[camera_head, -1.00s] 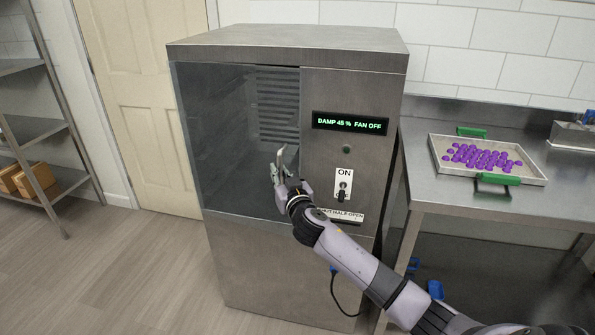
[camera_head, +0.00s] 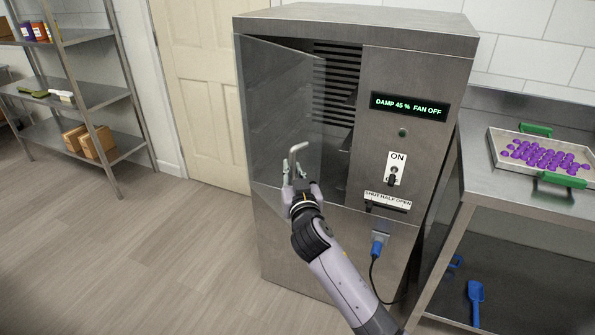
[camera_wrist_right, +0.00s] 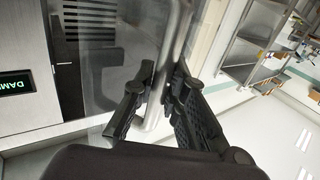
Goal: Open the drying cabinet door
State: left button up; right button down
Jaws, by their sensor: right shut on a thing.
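The steel drying cabinet (camera_head: 330,250) stands in the middle of the head view. Its glass door (camera_head: 275,100) is hinged on the left and stands partly open, with a gap on its right showing dark slatted vents inside. My right gripper (camera_head: 301,184) is shut on the door's metal bar handle (camera_head: 292,160). In the right wrist view the handle (camera_wrist_right: 176,45) runs between the two dark fingers of the gripper (camera_wrist_right: 157,95). My left gripper is not in view.
The cabinet panel has a display (camera_head: 409,107) reading DAMP 45 % FAN OFF, and a switch (camera_head: 394,175). A steel table (camera_head: 510,205) with a tray (camera_head: 497,150) of purple gummies stands right. A shelf rack (camera_head: 105,95) stands left. The floor before the cabinet's left is clear.

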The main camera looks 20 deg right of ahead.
jog(key=c, duration=1.9)
grip_release()
jog(key=shift+s, duration=0.1)
jog(key=s, duration=0.4)
jog(key=s+a, duration=0.1)
jog(key=s, duration=0.6)
jog(key=shift+s+a, duration=0.4)
